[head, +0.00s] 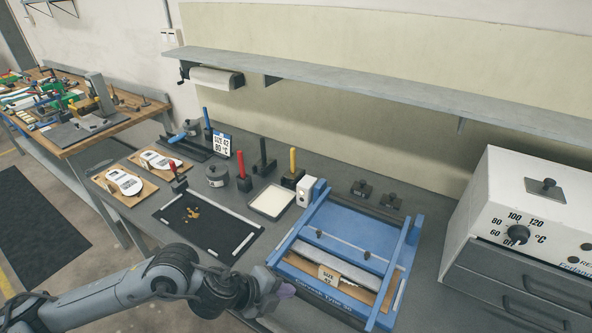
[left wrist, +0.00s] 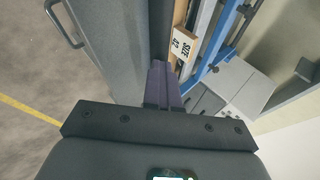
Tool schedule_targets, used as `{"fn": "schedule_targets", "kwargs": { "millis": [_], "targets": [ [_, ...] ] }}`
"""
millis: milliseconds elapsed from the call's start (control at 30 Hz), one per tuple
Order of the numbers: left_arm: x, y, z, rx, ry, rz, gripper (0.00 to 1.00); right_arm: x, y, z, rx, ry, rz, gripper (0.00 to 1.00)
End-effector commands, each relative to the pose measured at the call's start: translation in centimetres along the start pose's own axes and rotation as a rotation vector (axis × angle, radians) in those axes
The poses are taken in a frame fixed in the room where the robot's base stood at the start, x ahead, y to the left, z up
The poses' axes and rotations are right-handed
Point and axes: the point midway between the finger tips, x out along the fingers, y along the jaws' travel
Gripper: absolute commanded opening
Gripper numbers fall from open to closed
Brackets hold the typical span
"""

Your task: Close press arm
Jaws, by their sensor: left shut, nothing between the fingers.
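The blue press (head: 393,291) stands on the grey bench at the lower middle right of the head view. Its blue frame has long side bars and a panel with two small knobs. A wooden board with a size tag (head: 328,276) shows at its front; I cannot tell how far the press arm is lowered. My left gripper (head: 287,291) is at the press's front left corner, its purple fingers shut and empty. In the left wrist view, the fingers (left wrist: 163,84) point toward the wooden board and size tag (left wrist: 183,43); contact is unclear. My right gripper is not in view.
A white heater box (head: 520,215) with a dial stands at the right. A black mat (head: 205,222), white tray (head: 271,202), coloured-handled tools and two insole boards (head: 125,183) lie left of the press. A shelf (head: 370,85) runs above. Bare bench lies between press and heater.

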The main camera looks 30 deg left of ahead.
Motion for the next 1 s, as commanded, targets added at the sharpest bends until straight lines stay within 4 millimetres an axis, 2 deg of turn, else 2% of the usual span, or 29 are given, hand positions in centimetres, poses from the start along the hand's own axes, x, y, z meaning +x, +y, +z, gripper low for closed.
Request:
{"fn": "schedule_targets", "kwargs": {
  "millis": [33, 167, 500, 600, 900, 1000],
  "targets": [
    [0.6, 1.3, 0.4, -0.005, -0.009, 0.032, 0.00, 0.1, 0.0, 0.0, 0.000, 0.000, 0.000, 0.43],
    [0.0, 0.8, 0.3, -0.004, -0.008, 0.031, 0.00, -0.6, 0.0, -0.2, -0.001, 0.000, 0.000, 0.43],
    [-3.6, -2.7, -1.0, 0.010, 0.004, 0.011, 0.00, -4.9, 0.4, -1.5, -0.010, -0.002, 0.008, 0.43],
    [-5.8, -1.7, -0.9, 0.014, 0.001, 0.012, 0.00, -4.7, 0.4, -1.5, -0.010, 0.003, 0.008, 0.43],
    [-10.5, -0.7, -1.1, 0.014, 0.004, 0.011, 0.00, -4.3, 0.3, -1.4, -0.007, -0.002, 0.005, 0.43],
    [-11.3, -0.8, -1.0, 0.004, 0.004, 0.012, 0.00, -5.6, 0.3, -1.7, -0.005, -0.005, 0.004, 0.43]
  ]
}}
